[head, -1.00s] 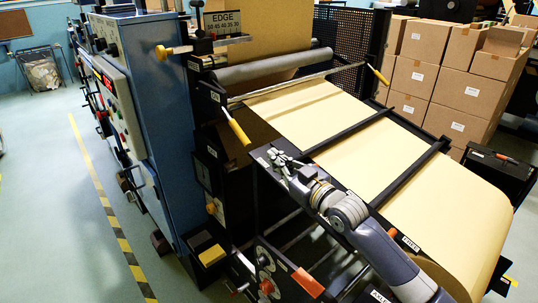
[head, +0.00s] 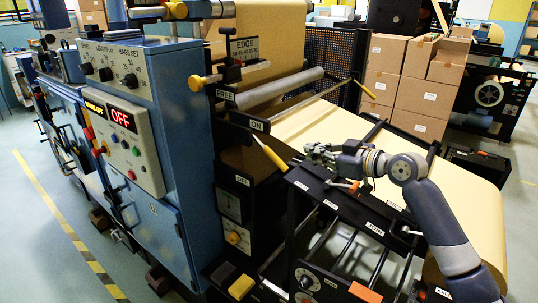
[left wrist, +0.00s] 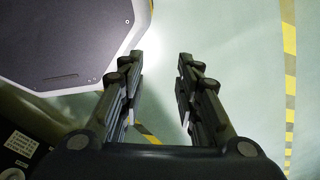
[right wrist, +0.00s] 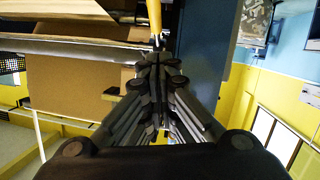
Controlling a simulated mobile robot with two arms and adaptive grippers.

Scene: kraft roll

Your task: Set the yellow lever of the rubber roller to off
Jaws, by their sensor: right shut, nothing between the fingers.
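The grey rubber roller (head: 272,92) lies across the machine above the kraft web. A yellow lever (head: 270,154) slants down and right below a label reading ON, at the roller's near end. My right gripper (head: 312,151) is shut and empty, just right of the lever's lower end. In the right wrist view the yellow lever (right wrist: 154,18) rises beyond the shut fingertips (right wrist: 155,62); I cannot tell whether they touch. My left gripper (left wrist: 158,75) is open and empty over the floor.
A second yellow handle (head: 365,89) is at the roller's far end. The blue cabinet (head: 175,130) with a display reading OFF stands left. A black frame (head: 345,210) lies under my right arm. Cardboard boxes (head: 410,85) are stacked behind.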

